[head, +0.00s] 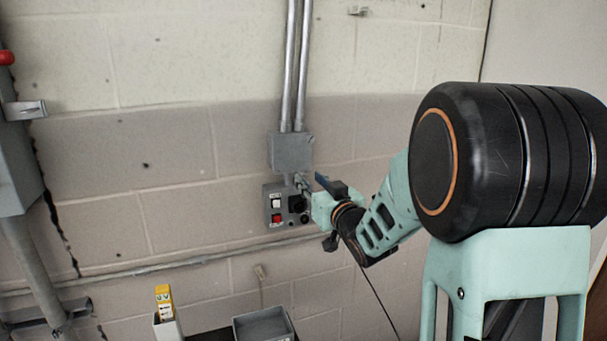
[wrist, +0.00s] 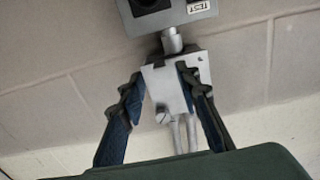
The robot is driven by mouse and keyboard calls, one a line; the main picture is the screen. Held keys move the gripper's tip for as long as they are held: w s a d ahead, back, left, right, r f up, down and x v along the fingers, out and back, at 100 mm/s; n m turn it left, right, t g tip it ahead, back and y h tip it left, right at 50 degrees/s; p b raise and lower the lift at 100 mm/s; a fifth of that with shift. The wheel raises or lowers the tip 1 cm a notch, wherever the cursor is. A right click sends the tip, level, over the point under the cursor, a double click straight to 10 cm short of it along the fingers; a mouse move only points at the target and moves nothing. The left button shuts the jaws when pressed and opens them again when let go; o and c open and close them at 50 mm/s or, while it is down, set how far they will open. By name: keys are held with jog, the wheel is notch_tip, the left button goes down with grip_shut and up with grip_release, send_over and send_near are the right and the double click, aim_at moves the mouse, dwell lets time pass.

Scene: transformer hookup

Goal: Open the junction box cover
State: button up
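The junction box (head: 290,152) is a small grey box on the block wall, at the lower end of two conduits. Its front looks closed. In the wrist view the box (wrist: 165,92) appears upside down, with a round screw or knob near one corner. My gripper (head: 302,182) is just below and in front of it in the head view. In the wrist view my gripper (wrist: 157,78) is open, with one blue-black finger at each side of the box's image. I cannot tell whether either finger touches the box. Nothing is held.
A control box (head: 287,204) with white and red switches hangs just below the junction box. Conduits (head: 295,70) run up the wall. A yellow item (head: 164,300) stands in a white holder, and a grey bin (head: 264,326) sits at the bottom. A red-knobbed lever (head: 7,58) is at left.

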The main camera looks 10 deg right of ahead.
aim_at(304, 174)
jog(key=shift+w+a, duration=0.2)
jog(key=shift+w, duration=0.65)
jog(key=shift+w+a, duration=0.15)
jog(key=shift+w, duration=0.7)
jog(key=shift+c, duration=0.2)
grip_shut()
